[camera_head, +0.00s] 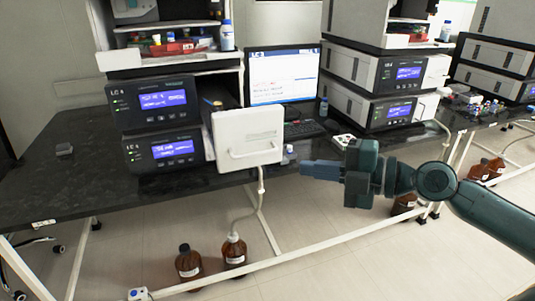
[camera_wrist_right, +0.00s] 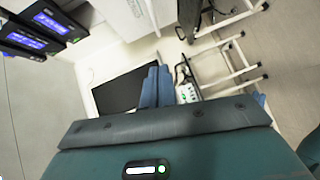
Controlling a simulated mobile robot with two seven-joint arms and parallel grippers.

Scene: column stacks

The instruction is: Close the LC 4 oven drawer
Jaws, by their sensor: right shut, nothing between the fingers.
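The white oven drawer (camera_head: 248,137) of the left LC 4 stack is pulled out in the head view. Its square front with a bar handle stands forward of the stack, to the right of the two LC 4 units. Part of its dark inside shows behind the front. My right gripper (camera_head: 306,169) is shut and empty, to the right of the drawer front and a little lower, apart from it. In the right wrist view its blue fingers (camera_wrist_right: 156,88) lie together with nothing between them. My left gripper is in neither view.
A monitor (camera_head: 283,76) and a keyboard (camera_head: 303,130) stand behind the drawer on the black bench (camera_head: 60,165). A second instrument stack (camera_head: 350,105) is to the right. Brown bottles (camera_head: 188,263) stand on the floor below, with a tube rising from one.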

